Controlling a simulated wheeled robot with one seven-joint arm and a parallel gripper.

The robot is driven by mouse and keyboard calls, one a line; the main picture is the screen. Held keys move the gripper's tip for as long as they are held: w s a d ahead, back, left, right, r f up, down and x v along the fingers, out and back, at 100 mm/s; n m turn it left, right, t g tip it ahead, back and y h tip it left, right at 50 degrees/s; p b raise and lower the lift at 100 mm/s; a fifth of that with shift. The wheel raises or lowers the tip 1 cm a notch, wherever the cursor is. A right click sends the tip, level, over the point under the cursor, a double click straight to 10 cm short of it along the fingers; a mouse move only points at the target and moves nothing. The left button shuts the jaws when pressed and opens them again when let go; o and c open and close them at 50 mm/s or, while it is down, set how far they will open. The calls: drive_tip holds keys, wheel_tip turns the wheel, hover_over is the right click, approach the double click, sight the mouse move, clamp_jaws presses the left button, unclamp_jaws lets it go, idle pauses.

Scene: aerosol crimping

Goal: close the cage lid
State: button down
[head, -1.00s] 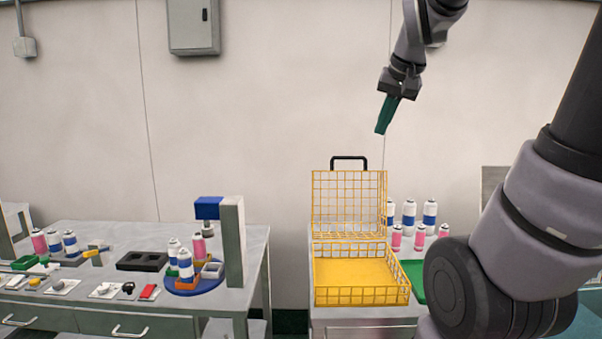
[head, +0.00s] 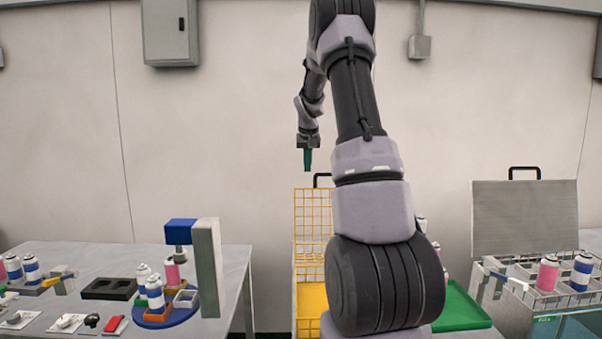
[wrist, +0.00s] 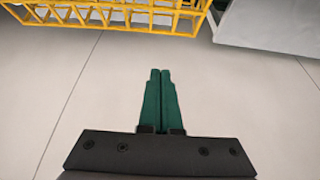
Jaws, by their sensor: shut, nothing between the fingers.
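The yellow wire cage (head: 310,310) stands on the right table, partly hidden behind my arm. Its lid (head: 312,212) is open and stands upright at the back, with a black handle (head: 321,178) on its top edge. My gripper (head: 308,168) is shut and empty, pointing down. In the head view it shows just above the lid's top edge, left of the handle; its depth there is hard to tell. In the wrist view my gripper (wrist: 160,74) shows green fingers together, and yellow cage wire (wrist: 110,15) lies beyond them at the top left, apart from them.
A grey tank (head: 555,270) with a raised lid and several cans stands at the right. A green tray (head: 462,308) lies beside the cage. The left table (head: 90,262) holds cans, small parts and a blue-grey press (head: 207,255).

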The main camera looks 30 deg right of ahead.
wheel_tip(320, 180, down, 7)
drive_tip(key=shift+s, duration=0.2)
idle(0.5)
drive_tip(key=shift+a+r, duration=0.1)
drive_tip(key=shift+r, duration=0.05)
